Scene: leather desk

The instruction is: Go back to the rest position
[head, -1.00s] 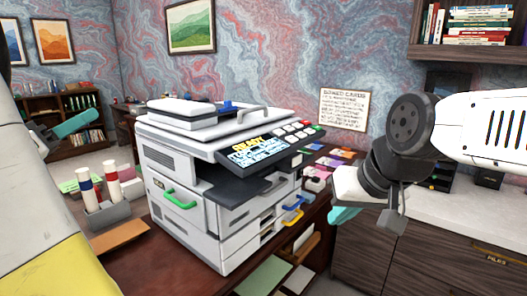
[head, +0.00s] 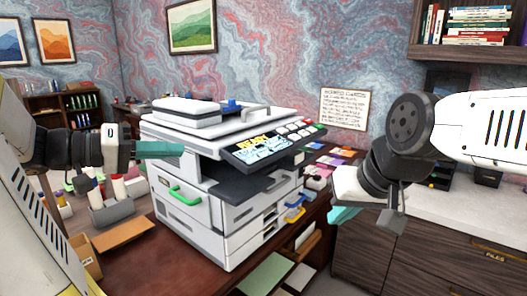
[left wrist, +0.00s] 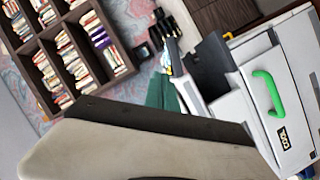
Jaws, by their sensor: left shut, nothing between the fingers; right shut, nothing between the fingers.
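My left gripper (head: 160,149) comes in from the left in the head view, with teal fingers shut and empty. Its fingertips are in front of the upper left side of the white copier (head: 190,218); I cannot tell whether they touch it. In the left wrist view the teal fingers (left wrist: 163,93) show partly, near the copier (left wrist: 240,105). My right gripper (head: 343,215) hangs at the right of the copier, shut and empty, with its teal fingers partly hidden by the wrist.
The copier stands on a brown desk (head: 165,270) with a green handle on its side. A grey holder with bottles (head: 112,210) and a cardboard box (head: 85,258) are at its left. A cabinet with a pale top (head: 440,215) is at right.

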